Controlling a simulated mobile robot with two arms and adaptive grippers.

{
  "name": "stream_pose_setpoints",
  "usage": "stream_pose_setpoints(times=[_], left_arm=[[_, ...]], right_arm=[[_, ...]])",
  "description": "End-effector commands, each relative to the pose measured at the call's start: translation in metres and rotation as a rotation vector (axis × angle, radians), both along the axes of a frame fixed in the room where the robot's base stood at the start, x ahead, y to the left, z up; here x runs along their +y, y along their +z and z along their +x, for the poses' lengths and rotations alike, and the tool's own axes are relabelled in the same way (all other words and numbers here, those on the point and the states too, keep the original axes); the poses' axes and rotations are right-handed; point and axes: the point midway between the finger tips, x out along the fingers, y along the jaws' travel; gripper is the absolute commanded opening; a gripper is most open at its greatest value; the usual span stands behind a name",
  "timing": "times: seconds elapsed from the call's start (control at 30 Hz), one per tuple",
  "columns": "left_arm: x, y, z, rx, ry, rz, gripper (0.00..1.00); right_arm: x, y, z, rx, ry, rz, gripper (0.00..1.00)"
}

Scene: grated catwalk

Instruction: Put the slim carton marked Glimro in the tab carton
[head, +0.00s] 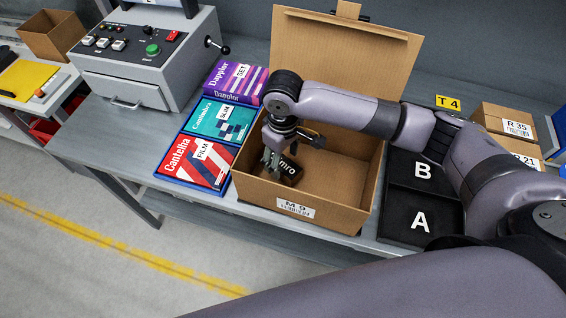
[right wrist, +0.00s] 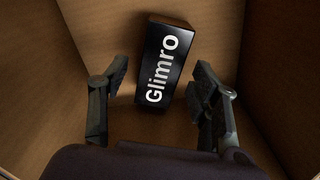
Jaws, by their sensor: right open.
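The slim black carton marked Glimro (head: 290,172) lies inside the open brown tab carton (head: 345,190), on its floor. The tab carton has its lid raised at the back, with a tab on top and an M 9 label in front. My right gripper (head: 272,163) reaches down into the tab carton and partly hides the Glimro carton. In the right wrist view, the Glimro carton (right wrist: 165,65) lies beyond and between the two spread fingers, with no grip on it. My left gripper is out of view.
Small cartons (head: 503,120) stand farther right; a control box (head: 150,60) stands back left.

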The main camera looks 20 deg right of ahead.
Motion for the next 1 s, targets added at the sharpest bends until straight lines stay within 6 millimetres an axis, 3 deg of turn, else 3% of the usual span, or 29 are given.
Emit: stream_pose_setpoints(times=[0.2, 0.4, 0.6, 0.87, 1.0], left_arm=[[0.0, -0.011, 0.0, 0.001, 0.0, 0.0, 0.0], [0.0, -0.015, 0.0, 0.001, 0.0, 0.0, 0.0], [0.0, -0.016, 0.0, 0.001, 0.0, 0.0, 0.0], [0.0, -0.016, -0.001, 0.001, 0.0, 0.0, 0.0], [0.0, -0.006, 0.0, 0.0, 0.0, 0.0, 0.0]], right_arm=[[0.001, 0.048, 0.001, -0.004, 0.001, 0.003, 0.57], [0.001, 0.08, 0.001, -0.003, 0.0, 0.003, 0.57], [0.001, 0.092, 0.0, -0.001, 0.0, 0.001, 0.57], [0.001, 0.093, 0.0, 0.001, 0.0, 0.001, 0.57], [0.001, 0.103, 0.0, 0.0, 0.0, 0.001, 0.57]])
